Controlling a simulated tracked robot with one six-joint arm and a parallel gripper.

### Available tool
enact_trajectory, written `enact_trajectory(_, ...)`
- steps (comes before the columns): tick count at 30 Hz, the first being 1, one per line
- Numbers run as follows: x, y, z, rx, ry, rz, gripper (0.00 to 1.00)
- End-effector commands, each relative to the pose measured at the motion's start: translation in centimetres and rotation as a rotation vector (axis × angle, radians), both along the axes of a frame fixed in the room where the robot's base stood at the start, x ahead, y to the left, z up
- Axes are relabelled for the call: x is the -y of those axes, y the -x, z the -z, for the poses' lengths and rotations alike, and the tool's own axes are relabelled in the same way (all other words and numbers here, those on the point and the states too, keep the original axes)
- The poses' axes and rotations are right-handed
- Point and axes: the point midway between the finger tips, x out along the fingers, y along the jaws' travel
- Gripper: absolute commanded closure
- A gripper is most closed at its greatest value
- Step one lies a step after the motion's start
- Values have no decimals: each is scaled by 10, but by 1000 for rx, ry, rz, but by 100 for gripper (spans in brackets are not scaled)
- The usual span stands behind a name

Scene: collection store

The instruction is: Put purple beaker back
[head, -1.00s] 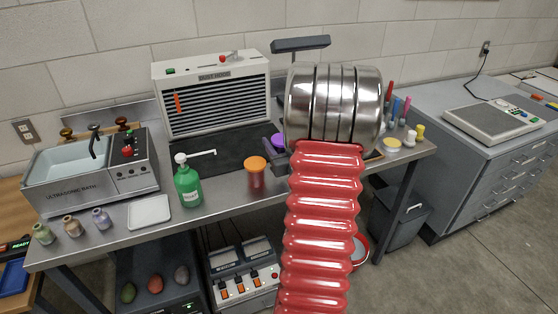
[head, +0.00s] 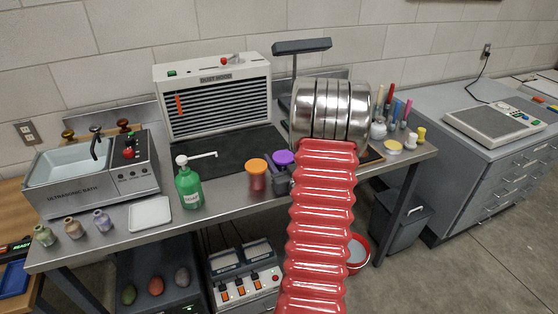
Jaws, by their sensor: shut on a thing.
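The purple beaker (head: 283,157) shows its purple top just left of my arm's metal wrist. My dark gripper (head: 276,173) is shut on it, low over the front part of the steel bench. My arm hides part of the beaker and gripper, and I cannot tell whether the beaker touches the bench. An orange-topped beaker (head: 257,176) stands upright close to the left of my gripper.
A green pump bottle (head: 188,186) and a white tray (head: 150,213) stand further left. The dust hood (head: 213,95) and a dark mat (head: 215,148) are behind. Brushes and small jars (head: 393,147) stand to the right of my arm.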

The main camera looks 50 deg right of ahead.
Motion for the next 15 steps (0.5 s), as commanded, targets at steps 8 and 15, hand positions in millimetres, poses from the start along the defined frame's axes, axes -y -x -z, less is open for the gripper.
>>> enact_trajectory(8, 0, 0, 5, 1, 1, 1, 79)
enact_trajectory(15, 0, 0, 8, 0, -1, 1, 50)
